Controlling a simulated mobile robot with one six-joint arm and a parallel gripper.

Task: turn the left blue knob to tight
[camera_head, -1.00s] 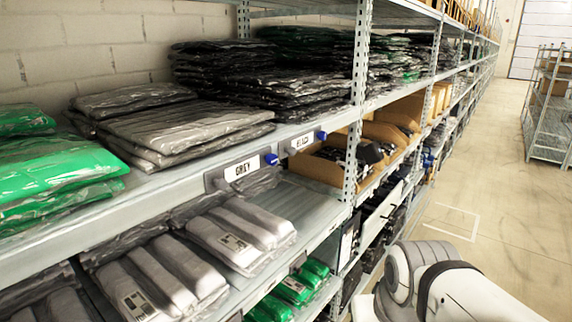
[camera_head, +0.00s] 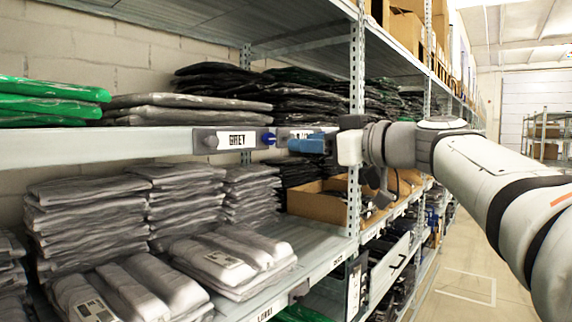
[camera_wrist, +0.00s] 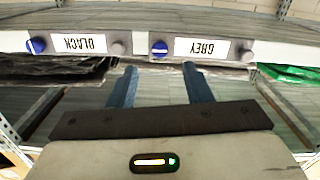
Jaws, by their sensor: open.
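The left blue knob (camera_head: 268,138) sits at the right end of the GREY label holder (camera_head: 205,140) on the shelf edge. It also shows upright on the rail in the wrist view (camera_wrist: 160,48), where the picture is upside down. My gripper (camera_head: 292,145) is just right of the knob in the head view, its blue fingers pointing at the shelf edge. In the wrist view my gripper (camera_wrist: 160,78) is open and empty, its fingers either side of the knob's line, apart from it. The other blue knob (camera_wrist: 37,45) is by the BLACK label (camera_wrist: 79,43); my gripper hides it in the head view.
Grey bagged garments (camera_head: 225,255) fill the shelf below the rail. Green bags (camera_head: 50,90) and dark stacks (camera_head: 220,80) lie above. A perforated shelf upright (camera_head: 356,100) stands close to my gripper. The aisle floor (camera_head: 455,285) at right is clear.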

